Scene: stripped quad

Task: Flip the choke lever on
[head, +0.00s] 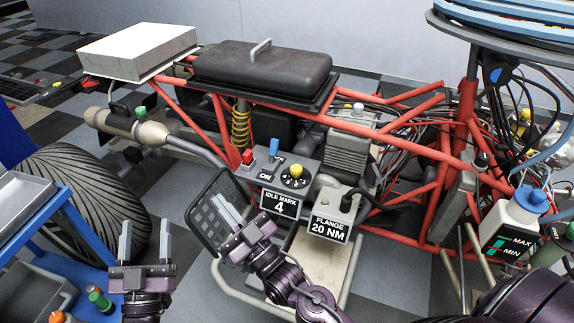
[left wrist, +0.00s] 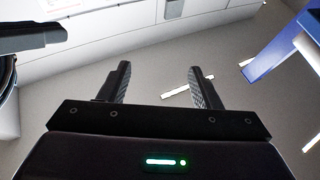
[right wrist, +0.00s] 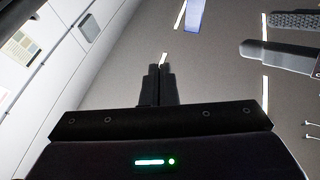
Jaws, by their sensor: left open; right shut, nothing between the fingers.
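In the head view, a small blue lever (head: 273,147) stands up from the grey control box (head: 267,165) on the red frame. An "ON" label (head: 265,176) is on the box just in front of the lever. I cannot tell which setting the lever is in. My right gripper (head: 222,203) is shut and empty, below and left of the box, apart from the lever. Its closed fingers also show in the right wrist view (right wrist: 158,80). My left gripper (head: 140,238) is open and empty, further left near the tyre; its spread fingers show in the left wrist view (left wrist: 158,80).
A "FLANGE 20 NM" plate (head: 328,229), red tubes and a mesh panel (head: 207,218) are close by. A tyre (head: 85,190) and blue cart (head: 60,225) are left.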

